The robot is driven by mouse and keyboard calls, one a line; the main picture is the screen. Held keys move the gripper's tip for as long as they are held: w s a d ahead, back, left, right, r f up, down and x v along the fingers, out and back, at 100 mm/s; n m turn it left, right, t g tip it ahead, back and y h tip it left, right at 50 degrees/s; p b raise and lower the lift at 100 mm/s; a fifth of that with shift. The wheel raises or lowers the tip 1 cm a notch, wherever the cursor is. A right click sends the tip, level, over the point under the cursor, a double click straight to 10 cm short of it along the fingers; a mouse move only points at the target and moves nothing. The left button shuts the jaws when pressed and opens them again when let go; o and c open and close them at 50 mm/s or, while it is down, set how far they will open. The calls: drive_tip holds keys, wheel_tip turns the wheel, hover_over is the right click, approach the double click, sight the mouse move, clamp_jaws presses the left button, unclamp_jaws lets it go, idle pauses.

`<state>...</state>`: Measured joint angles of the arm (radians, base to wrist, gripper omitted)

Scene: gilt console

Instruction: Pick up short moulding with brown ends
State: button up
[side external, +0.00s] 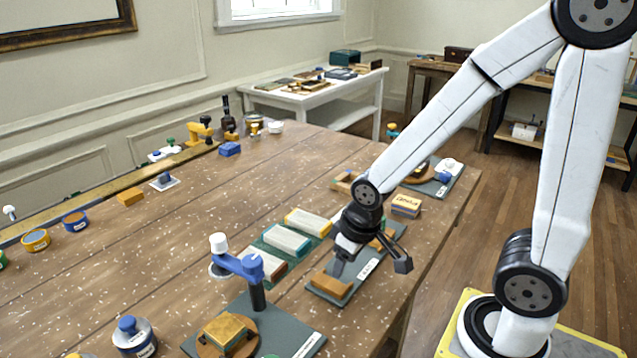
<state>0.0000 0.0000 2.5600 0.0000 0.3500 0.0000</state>
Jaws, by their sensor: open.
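A short white moulding with brown ends (263,264) lies on a dark green mat (262,243) on the wooden table. It is the nearest in a row with a white moulding with teal ends (287,241) and one with yellow ends (308,222). My gripper (341,264) points down, to the right of the brown-ended moulding and apart from it. It is open, with no held object visible. It hangs over a second green mat (368,268), close to an orange-brown block (331,285); I cannot tell whether they touch. My wrist hides part of that mat.
A blue arm on a post (243,265) stands on a dark base left of the brown-ended moulding. A jar with a blue lid (134,337) is at front left. A stacked block (406,205) sits near the right table edge.

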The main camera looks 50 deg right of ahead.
sight(270, 264)
drive_tip(key=o, duration=0.6)
drive_tip(key=shift+c, duration=0.2)
drive_tip(key=w+a+g, duration=0.1)
drive_tip(key=w, duration=0.4)
drive_tip(key=w+a+r, duration=0.1)
drive_tip(key=w+a, duration=0.1)
drive_tip(key=w, duration=0.3)
drive_tip(key=w+a+r+g, duration=0.1)
drive_tip(key=w, duration=0.5)
drive_tip(key=shift+a+r+n+g, duration=0.15)
drive_tip(key=shift+a+n+g, duration=0.15)
drive_tip(key=shift+a+n, duration=0.1)
drive_tip(key=shift+s+d+f, duration=0.1)
drive_tip(key=shift+s+f, duration=0.05)
drive_tip(key=shift+f, duration=1.85)
drive_tip(key=shift+s+f, duration=0.15)
drive_tip(key=shift+f, duration=1.8)
drive_tip(key=c, duration=1.2)
